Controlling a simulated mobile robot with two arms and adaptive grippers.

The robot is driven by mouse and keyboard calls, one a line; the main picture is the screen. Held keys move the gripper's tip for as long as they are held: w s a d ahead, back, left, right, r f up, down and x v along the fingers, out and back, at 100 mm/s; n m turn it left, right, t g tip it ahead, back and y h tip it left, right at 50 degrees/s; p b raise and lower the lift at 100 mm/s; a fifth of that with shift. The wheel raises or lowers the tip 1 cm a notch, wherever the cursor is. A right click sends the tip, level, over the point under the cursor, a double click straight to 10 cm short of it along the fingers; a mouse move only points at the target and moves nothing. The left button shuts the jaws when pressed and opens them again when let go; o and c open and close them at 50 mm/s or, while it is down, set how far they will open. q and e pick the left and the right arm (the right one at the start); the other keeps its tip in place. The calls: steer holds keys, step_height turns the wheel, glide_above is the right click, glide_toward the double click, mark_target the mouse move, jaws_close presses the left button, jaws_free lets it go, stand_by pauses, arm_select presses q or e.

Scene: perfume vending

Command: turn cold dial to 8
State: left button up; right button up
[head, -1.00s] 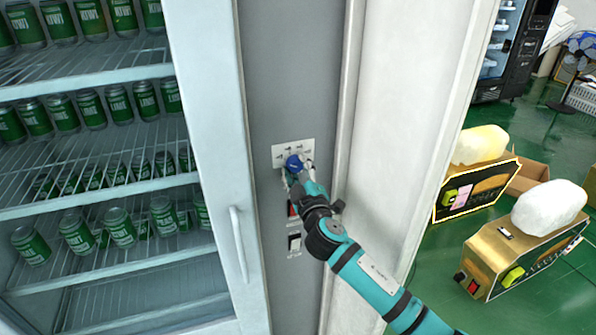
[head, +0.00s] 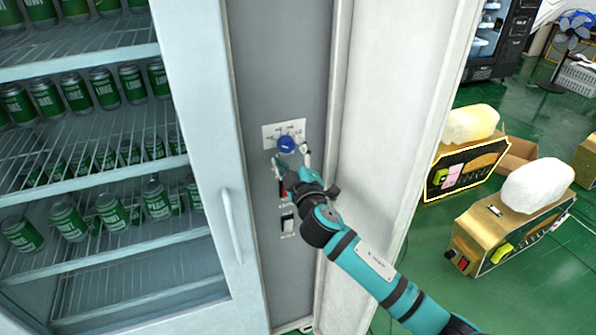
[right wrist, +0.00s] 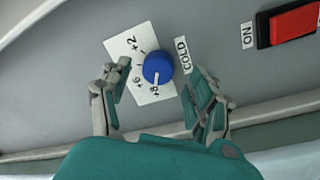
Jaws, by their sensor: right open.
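The blue cold dial (head: 286,145) sits on a white label plate (head: 270,134) on the grey panel beside the glass fridge door. In the right wrist view the dial (right wrist: 158,67) has a white mark pointing down toward the printed "+8" on its plate (right wrist: 122,47). The "COLD" label (right wrist: 183,56) is right of it. My right gripper (head: 291,157) is open, its fingers below and either side of the dial. In the right wrist view the gripper (right wrist: 155,82) shows gaps between both fingers and the dial. My left gripper is not in view.
The fridge handle (head: 231,226) is left, and green cans fill the shelves. Gold machines (head: 510,232) stand at right on green floor.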

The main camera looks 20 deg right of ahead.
steer(key=s, duration=1)
steer(key=shift+a+f, duration=0.25)
steer(key=shift+f, duration=0.05)
steer(key=shift+f, duration=0.1)
step_height(320, 180, down, 23)
steer(key=d+g+b, duration=0.2)
steer(key=g+b, duration=0.1)
steer(key=g, duration=0.2)
steer(key=s+d+f+m+g+b, duration=0.15)
steer(key=s+f, duration=0.35)
steer(key=f, duration=0.7)
steer(key=s+d+f+m+g+b, duration=0.1)
steer(key=s+f+g, duration=0.3)
steer(key=f, duration=0.7)
steer(key=s+f+m+g+b, duration=0.1)
steer(key=s+f+g, duration=0.1)
steer(key=s+f, duration=0.7)
steer(key=s+f+m+g+b, duration=0.2)
steer(key=s+f, duration=0.7)
steer(key=s, duration=0.8)
steer(key=s+f+m+g+y+b, duration=0.1)
steer(key=s+f+m+g, duration=0.1)
steer(key=s+f, duration=0.7)
steer(key=s+g, duration=0.1)
steer(key=s, duration=0.3)
steer(key=shift+s+a+b, duration=0.15)
steer(key=shift+s+b, duration=0.1)
steer(key=shift+b, duration=0.1)
